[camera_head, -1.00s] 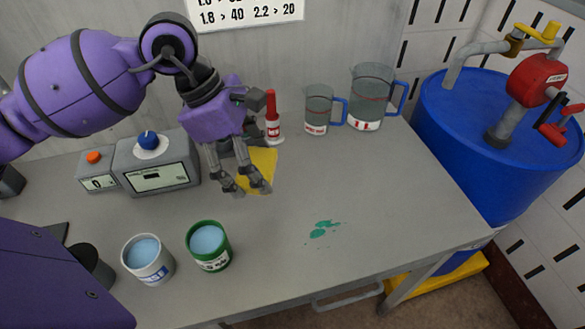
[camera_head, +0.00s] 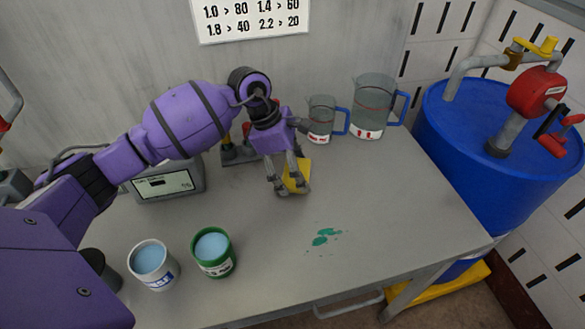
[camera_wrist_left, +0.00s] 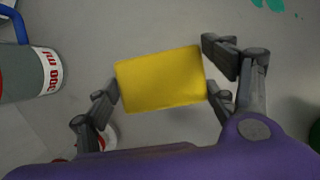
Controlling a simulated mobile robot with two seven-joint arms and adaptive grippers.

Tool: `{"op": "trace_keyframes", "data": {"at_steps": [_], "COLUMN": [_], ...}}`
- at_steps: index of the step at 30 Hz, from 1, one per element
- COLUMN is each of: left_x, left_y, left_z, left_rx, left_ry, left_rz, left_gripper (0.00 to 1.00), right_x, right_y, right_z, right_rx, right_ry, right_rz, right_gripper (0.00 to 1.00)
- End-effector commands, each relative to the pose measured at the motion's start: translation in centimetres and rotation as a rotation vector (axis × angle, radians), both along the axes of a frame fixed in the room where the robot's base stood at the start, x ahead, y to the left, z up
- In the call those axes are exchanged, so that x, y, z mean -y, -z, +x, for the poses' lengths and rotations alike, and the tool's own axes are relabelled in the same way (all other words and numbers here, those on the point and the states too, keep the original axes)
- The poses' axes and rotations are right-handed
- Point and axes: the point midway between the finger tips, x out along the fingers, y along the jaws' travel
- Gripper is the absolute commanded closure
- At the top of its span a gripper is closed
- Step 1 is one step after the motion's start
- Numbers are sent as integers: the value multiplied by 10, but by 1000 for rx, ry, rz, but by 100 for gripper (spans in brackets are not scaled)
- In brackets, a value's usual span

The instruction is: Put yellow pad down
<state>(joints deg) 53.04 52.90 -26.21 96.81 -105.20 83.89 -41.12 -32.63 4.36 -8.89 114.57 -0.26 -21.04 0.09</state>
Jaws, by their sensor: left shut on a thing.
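The yellow pad (camera_head: 297,175) is a flat rectangular block held in my left gripper (camera_head: 291,190). In the left wrist view the pad (camera_wrist_left: 160,79) lies between the two fingers of the left gripper (camera_wrist_left: 163,90), which touch its short sides. The pad is over the grey table, behind and left of the green spill; whether it touches the table I cannot tell. My right gripper is not in view.
A green spill (camera_head: 322,237) marks the grey table (camera_head: 390,215). Two measuring jugs, a small one (camera_head: 321,120) and a large one (camera_head: 371,107), stand at the back right. A white cup (camera_head: 153,265) and a green cup (camera_head: 213,252) stand front left. A blue barrel (camera_head: 500,150) stands right.

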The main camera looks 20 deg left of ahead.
Motion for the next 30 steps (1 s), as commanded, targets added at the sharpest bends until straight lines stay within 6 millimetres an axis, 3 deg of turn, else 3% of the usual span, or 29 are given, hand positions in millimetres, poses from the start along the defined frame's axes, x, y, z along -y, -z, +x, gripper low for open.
{"op": "trace_keyframes", "data": {"at_steps": [13,14,18,30], "left_x": [-1,0,0,0], "left_y": [14,14,13,9], "left_z": [0,0,0,0], "left_rx": [1,1,1,2], "left_ry": [0,0,0,0], "left_rz": [1,0,0,0], "left_gripper": [51,21,4,4], "right_x": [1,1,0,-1], "right_y": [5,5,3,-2], "right_z": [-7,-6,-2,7], "right_rx": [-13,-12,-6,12], "right_ry": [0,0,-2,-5], "right_rz": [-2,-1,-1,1], "right_gripper": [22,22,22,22]}}
